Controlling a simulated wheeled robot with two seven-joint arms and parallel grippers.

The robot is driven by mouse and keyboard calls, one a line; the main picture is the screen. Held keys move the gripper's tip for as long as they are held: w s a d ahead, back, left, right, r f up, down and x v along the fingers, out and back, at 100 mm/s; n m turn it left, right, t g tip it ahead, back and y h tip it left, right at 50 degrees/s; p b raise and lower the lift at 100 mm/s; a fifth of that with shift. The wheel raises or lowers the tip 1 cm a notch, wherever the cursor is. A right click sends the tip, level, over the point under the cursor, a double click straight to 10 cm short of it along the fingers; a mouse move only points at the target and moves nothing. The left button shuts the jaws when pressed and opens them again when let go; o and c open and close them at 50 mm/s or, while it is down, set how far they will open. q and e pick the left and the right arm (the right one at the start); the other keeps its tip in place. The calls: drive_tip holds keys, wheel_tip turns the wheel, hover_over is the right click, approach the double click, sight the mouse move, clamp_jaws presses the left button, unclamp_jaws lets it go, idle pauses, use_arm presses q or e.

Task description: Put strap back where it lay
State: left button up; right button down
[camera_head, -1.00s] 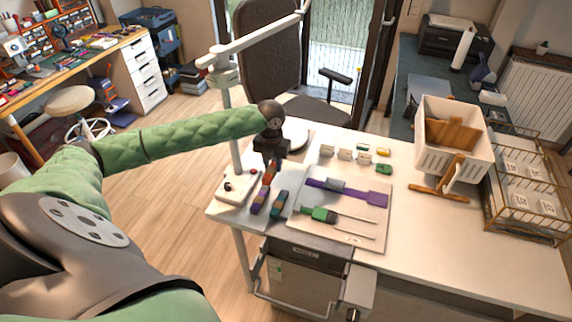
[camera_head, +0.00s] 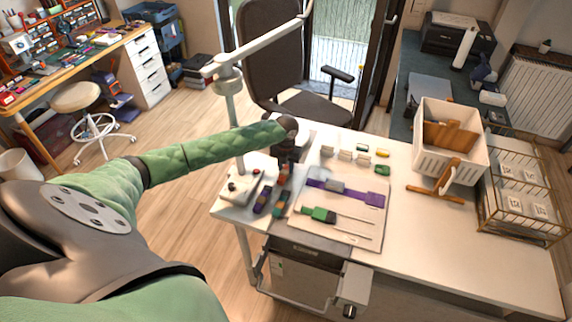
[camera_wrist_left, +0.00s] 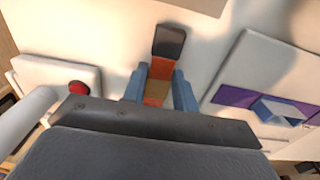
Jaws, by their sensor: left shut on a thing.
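My left gripper (camera_head: 287,168) is over the back left of the white table, its fingers pointing down. In the left wrist view its two blue-grey fingers (camera_wrist_left: 160,90) are closed on the sides of an orange-red strap (camera_wrist_left: 158,88) with a dark end (camera_wrist_left: 169,42) sticking out beyond them. In the head view the strap (camera_head: 284,177) shows as a small reddish piece below the hand. I cannot tell whether it touches the table. A purple-and-dark strap (camera_head: 263,199) and a teal-and-dark strap (camera_head: 280,203) lie just in front. My right gripper is out of view.
A stand base with a red button (camera_head: 236,186) is close on the left. Several small blocks (camera_head: 344,155) lie behind. A white crate (camera_head: 468,168) stands further right.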

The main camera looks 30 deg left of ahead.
use_arm(q)
drive_tip(key=shift+f, duration=0.2)
drive_tip(key=shift+f, duration=0.1)
drive_tip(key=o, duration=1.1)
drive_tip(key=shift+c, duration=0.2)
